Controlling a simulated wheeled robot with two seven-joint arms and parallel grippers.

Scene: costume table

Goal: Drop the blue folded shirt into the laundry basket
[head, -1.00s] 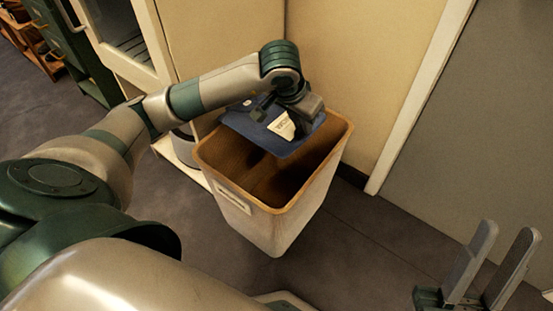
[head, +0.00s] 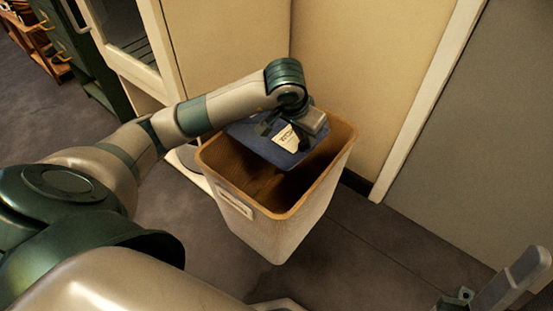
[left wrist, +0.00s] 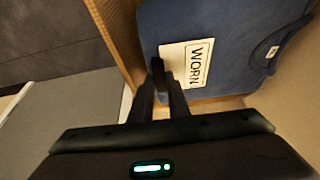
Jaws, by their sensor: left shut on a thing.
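The blue folded shirt (head: 258,144) has a white label reading WORN and is at the mouth of the laundry basket (head: 275,233), toward its back. My left gripper (head: 291,131) is shut on the shirt by its label side. In the left wrist view, the shirt (left wrist: 235,35) hangs at the fingertips of my left gripper (left wrist: 165,75), beside the basket's brown rim. The basket is pale outside and brown inside, and the part of its inside that shows looks empty. My right gripper (head: 512,282) is partly cut off at the lower right; one finger shows clearly.
A beige wall (head: 350,80) stands close behind the basket, with a white door frame and grey door (head: 480,150) to the right. A white cabinet is at the upper left. The dark floor in front and right of the basket is clear.

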